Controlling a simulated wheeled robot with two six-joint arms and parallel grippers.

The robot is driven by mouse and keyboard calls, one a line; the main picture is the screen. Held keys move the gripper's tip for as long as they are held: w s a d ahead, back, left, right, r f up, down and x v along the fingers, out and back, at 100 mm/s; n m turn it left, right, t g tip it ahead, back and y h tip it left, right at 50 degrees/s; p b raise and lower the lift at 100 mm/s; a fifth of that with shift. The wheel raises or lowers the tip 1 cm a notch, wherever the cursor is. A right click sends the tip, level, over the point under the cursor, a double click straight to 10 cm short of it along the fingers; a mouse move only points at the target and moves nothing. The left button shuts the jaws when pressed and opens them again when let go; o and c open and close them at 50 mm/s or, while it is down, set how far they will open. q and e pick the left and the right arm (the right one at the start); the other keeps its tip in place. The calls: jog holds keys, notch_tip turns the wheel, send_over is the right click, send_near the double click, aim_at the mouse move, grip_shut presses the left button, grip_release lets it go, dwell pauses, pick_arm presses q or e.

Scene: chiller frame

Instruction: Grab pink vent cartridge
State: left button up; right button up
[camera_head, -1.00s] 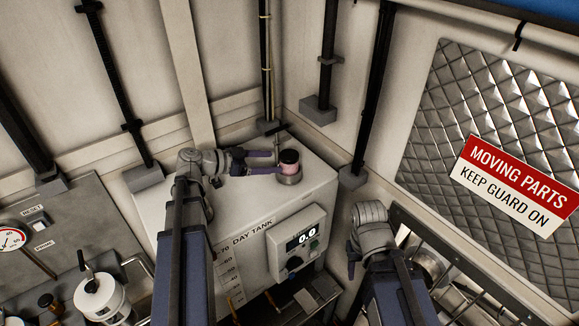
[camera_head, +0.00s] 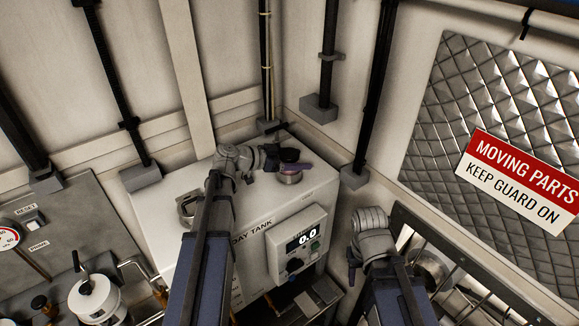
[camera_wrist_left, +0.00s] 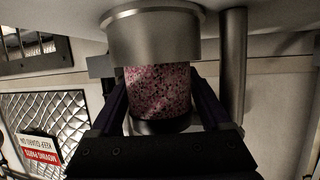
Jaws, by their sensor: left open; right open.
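The pink vent cartridge (camera_wrist_left: 158,92) is a speckled pink cylinder with a dark cap. In the left wrist view it sits in a metal collar and stands between the two fingers of my left gripper (camera_wrist_left: 165,105). In the head view its dark cap (camera_head: 289,155) shows above the metal collar (camera_head: 289,177) on top of the day tank (camera_head: 270,215). My left gripper (camera_head: 290,166) is open, with its fingers on either side of the cartridge. Whether they touch it I cannot tell. My right gripper is hidden or out of view; only its arm shows at the lower right.
A metal post (camera_wrist_left: 233,65) stands close beside the collar. The display box (camera_head: 301,241) is on the tank's front. A second metal fitting (camera_head: 187,208) is on the tank top at left. Pipes and walls stand behind, and a guard sign (camera_head: 520,180) is at right.

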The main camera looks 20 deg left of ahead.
pick_arm(q)
jog(key=shift+w+d+f, duration=0.1)
jog(key=shift+w+d, duration=0.05)
jog(key=c, duration=1.2)
jog(key=shift+o, duration=0.2)
jog(key=shift+r, duration=0.25)
notch_tip(320, 180, up, 18)
jog(key=p, duration=1.8)
jog(key=shift+f, duration=0.15)
